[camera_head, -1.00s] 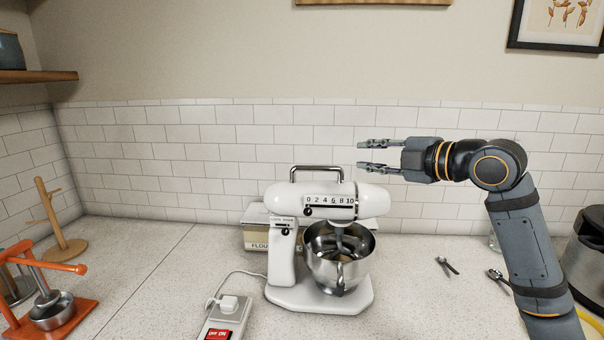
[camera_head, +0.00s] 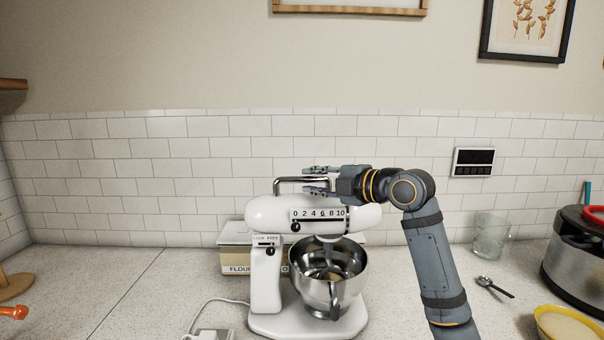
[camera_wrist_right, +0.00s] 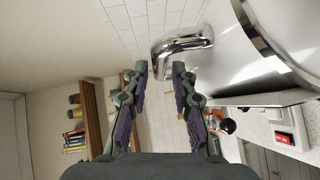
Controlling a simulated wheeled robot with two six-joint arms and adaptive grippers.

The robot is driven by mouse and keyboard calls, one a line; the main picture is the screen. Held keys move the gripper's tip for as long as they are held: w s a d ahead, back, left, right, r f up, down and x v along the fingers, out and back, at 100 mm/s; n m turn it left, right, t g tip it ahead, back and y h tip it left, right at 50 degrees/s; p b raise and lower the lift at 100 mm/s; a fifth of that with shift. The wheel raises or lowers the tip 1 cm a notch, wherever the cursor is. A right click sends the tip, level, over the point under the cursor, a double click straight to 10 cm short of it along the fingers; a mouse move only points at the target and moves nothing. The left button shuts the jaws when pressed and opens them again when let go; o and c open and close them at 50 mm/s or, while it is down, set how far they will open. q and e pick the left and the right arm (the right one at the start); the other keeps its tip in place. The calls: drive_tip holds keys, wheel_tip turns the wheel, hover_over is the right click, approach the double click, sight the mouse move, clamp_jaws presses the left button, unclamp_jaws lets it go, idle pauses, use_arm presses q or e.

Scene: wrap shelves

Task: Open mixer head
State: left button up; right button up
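The white stand mixer (camera_head: 268,212) stands on the counter with its head level and lowered over the steel bowl (camera_head: 338,292). A chrome handle (camera_head: 290,181) arches over the top of the head. My right gripper (camera_head: 308,178) is open and empty at the right end of this handle, just above the head. In the right wrist view the chrome handle (camera_wrist_right: 182,44) lies just ahead of the two parted fingertips of the right gripper (camera_wrist_right: 160,72), not clearly between them. My left gripper is out of view.
A flour container (camera_head: 234,262) stands behind the mixer. A glass (camera_head: 490,236), a spoon (camera_head: 494,286), a yellow bowl (camera_head: 566,326) and a steel pot (camera_head: 580,255) are on the right. The left counter is mostly clear.

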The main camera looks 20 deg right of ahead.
sight(307, 180)
drive_tip(key=shift+p+x, duration=0.4)
drive_tip(key=shift+x, duration=1.5)
drive_tip(key=shift+c, duration=0.4)
clamp_jaws()
